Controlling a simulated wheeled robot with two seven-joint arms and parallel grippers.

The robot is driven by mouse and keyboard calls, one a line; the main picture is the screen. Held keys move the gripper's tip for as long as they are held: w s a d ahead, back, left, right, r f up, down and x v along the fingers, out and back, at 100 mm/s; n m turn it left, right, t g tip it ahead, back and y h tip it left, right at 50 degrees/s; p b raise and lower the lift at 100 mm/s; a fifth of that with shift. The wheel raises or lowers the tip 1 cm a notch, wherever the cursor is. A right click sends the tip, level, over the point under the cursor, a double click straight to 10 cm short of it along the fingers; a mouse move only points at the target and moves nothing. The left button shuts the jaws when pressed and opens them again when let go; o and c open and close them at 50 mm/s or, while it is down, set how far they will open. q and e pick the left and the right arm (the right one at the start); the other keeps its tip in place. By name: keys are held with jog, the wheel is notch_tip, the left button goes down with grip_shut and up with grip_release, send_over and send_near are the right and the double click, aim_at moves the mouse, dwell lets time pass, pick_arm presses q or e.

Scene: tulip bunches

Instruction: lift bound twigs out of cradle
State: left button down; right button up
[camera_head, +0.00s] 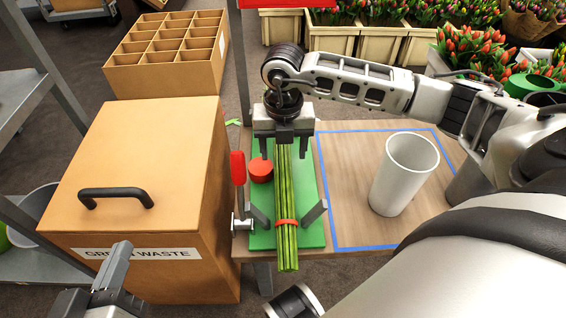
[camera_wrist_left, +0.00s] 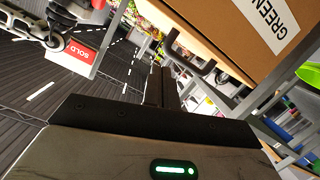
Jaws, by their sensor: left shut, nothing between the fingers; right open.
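The bound twigs (camera_head: 287,190) are a long green bundle with a red-orange band (camera_head: 286,223) near its front end. They lie lengthwise over the green cradle (camera_head: 309,178), between two grey angled posts, with the front end past the board's edge. My right gripper (camera_head: 284,153) is open above the bundle's back part, one finger on each side of it. The gripper hides the bundle's back end, and I cannot tell whether the fingers touch it. My left gripper (camera_head: 118,262) is shut and empty, in front of the waste box; its fingers also show in the left wrist view (camera_wrist_left: 165,88).
A red round knob (camera_head: 260,170) and a red-handled lever (camera_head: 237,168) are left of the bundle. A white cup (camera_head: 404,175) stands in the blue-taped square on the right.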

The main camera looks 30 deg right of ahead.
aim_at(283, 157)
notch_tip(283, 157, down, 4)
jog(key=shift+f+b, duration=0.1)
jog(key=shift+b, duration=0.85)
jog(key=shift+f, duration=0.45)
jog(key=shift+r, duration=0.1)
jog(key=shift+c, duration=0.3)
jog(key=shift+w, duration=0.1)
jog(key=c, duration=1.1)
pick_arm(q)
jog(key=shift+w+d+r+n+t+h, duration=0.1)
jog(key=shift+d+r+n+t+h, duration=0.2)
jog(key=shift+r+n+h, duration=0.15)
pick_arm(e)
jog(key=shift+c, duration=0.2)
notch_tip(283, 157, up, 9)
jog(key=p, duration=0.3)
jog(key=shift+r, duration=0.1)
pick_arm(q)
jog(key=shift+a+f+m+g+y, duration=0.4)
jog(key=shift+a+f+m+y, duration=0.1)
jog(key=shift+f+m+y, duration=0.2)
pick_arm(e)
jog(key=shift+r, duration=0.45)
